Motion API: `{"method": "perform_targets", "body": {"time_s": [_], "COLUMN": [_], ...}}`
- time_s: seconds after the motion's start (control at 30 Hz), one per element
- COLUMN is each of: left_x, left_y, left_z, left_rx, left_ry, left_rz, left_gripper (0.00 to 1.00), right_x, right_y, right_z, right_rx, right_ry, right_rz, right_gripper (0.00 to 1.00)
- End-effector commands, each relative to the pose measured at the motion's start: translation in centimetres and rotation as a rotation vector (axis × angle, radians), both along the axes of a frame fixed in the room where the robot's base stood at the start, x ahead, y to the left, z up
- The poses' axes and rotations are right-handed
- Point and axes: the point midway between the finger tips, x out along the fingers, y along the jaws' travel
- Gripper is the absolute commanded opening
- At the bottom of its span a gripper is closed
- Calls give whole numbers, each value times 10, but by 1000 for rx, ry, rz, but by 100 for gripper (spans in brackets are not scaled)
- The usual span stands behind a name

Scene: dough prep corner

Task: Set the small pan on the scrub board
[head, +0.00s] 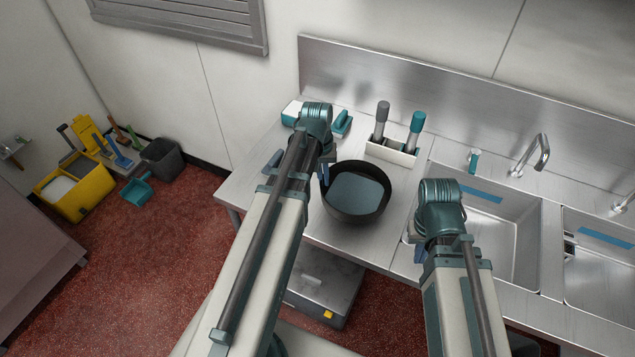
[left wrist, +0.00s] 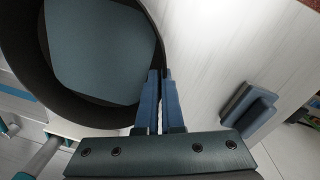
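The small pan (head: 330,206) is dark and round, and it stands at the counter's left part. A flat blue-grey surface with rounded corners (head: 356,192) fills its middle; I cannot tell whether this is its floor or a board in it. In the left wrist view the pan's dark wall (left wrist: 150,32) runs between the fingers of my left gripper (left wrist: 161,75), which are close together on it. In the head view the left gripper (head: 325,175) is at the pan's left rim. My right gripper (head: 420,254) hangs by the sink's left edge; its fingertips are mostly hidden.
A blue stepped block (left wrist: 248,110) lies left of my left arm. A pale caddy (head: 391,153) with grey and teal handled tools stands behind the pan. A teal brush (head: 343,123) lies at the back. Sink basins (head: 505,235) with a faucet (head: 531,157) are to the right.

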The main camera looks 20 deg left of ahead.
Motion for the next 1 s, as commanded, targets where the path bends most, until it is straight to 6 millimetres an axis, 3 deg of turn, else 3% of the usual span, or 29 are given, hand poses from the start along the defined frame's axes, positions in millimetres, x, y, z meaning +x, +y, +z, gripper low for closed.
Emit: {"method": "perform_targets", "body": {"time_s": [0.47,0.7,1.0], "left_x": [11,10,10], "left_y": [24,23,23], "left_z": [-3,-37,-37], "left_rx": [0,-1,-1], "left_ry": [1,1,1], "left_rz": [2,0,0], "left_gripper": [0,0,0], "right_x": [0,0,0], "right_y": [0,0,0], "right_z": [-3,-37,-37], "right_rx": [0,0,0], "right_ry": [0,0,0], "right_rz": [0,-1,-1], "right_gripper": [0,0,0]}}
